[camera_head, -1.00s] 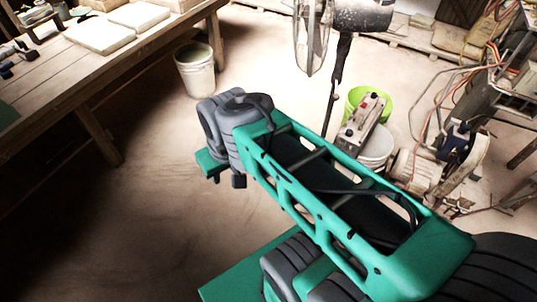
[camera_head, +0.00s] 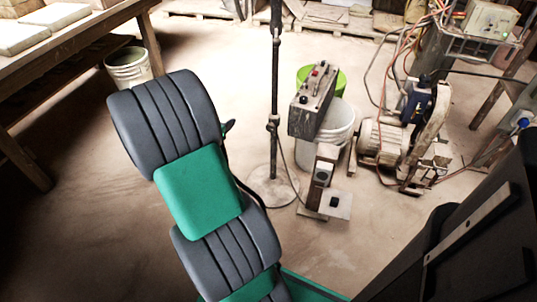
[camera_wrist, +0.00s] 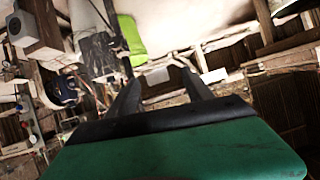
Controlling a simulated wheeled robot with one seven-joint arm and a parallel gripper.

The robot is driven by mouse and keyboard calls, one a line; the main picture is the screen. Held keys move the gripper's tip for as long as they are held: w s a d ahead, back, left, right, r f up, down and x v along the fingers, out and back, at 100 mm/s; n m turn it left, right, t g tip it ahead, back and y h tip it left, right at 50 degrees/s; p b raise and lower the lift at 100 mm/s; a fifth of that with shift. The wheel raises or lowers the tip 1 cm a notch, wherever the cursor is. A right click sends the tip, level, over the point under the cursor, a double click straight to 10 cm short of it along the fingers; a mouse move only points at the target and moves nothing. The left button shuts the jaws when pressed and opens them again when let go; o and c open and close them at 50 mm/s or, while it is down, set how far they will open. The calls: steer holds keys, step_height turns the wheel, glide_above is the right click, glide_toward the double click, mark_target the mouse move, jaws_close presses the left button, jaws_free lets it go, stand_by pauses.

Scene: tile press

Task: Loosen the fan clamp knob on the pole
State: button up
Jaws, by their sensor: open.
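The fan's dark upright pole (camera_head: 275,85) stands on a round pale base (camera_head: 270,187) in the middle of the head view. A small dark clamp with a knob (camera_head: 273,122) sits partway up the pole. The fan head is out of frame above. My gripper (camera_wrist: 155,62) shows in the wrist view with its two dark fingers apart and nothing seen between them.
Right of the pole stand a control box (camera_head: 312,100), a white bucket (camera_head: 338,122) and a green bucket (camera_head: 333,78). A motor (camera_head: 382,140) with hoses stands farther right. A workbench (camera_head: 70,45) and a bucket (camera_head: 129,68) are at left.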

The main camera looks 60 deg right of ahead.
mark_target(270, 129)
steer(key=s+d+f+h+b, duration=0.2)
steer(key=s+d+f+b, duration=0.15)
steer(key=f, duration=0.25)
steer(key=s+d+f+m+h+b, duration=0.1)
steer(key=s+d+f+h+b, duration=0.1)
steer(key=s+d+f+b, duration=0.25)
steer(key=s+d+f+h+b, duration=0.1)
steer(key=d+f+b, duration=0.2)
steer(key=d+f, duration=0.35)
steer(key=d, duration=0.4)
steer(key=w+d, duration=0.1)
steer(key=shift+w+d+f+b, duration=0.1)
steer(key=shift+d+f+b, duration=0.25)
steer(key=shift+d+f, duration=0.05)
steer(key=shift+c, duration=0.6)
jaws_close()
